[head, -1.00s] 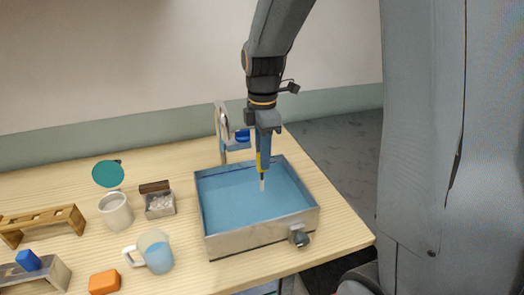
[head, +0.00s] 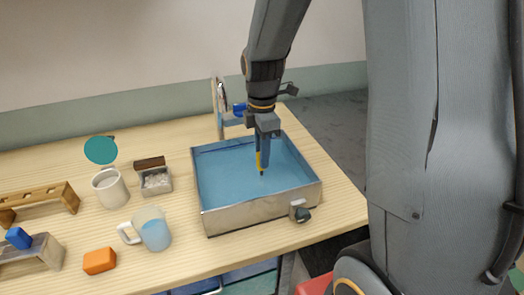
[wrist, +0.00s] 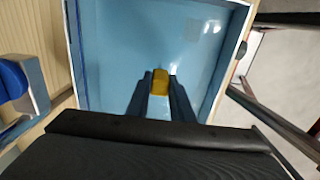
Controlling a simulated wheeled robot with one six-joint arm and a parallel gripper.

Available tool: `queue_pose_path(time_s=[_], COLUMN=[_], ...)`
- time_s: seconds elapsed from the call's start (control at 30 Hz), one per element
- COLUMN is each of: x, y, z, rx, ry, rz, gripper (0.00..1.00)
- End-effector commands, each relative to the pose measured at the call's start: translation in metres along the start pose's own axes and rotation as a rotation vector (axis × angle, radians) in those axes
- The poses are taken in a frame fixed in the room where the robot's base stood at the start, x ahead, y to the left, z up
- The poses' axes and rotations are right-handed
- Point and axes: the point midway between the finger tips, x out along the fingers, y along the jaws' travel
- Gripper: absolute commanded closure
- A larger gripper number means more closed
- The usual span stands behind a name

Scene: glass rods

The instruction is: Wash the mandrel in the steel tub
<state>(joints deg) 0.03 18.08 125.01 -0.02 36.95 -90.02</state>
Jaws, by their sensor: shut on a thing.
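The steel tub (head: 235,224) stands on the wooden table and holds blue water; its inside also shows in the wrist view (wrist: 110,45). My gripper (head: 264,160) points down over the middle of the tub. It is shut on the mandrel (head: 258,161), whose yellow part shows between the fingers in the wrist view (wrist: 160,82). The mandrel is upright, and its lower end is out of sight at the water.

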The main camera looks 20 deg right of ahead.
Motion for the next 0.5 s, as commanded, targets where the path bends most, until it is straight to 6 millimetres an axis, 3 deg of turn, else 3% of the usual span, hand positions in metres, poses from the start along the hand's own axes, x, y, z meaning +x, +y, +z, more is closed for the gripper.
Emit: queue_pose_path(time_s=[0.5], x=[0.0002], y=[0.0001], z=[-0.0073], rx=[-0.002], ry=[0.000], rz=[0.000], gripper=[1.00])
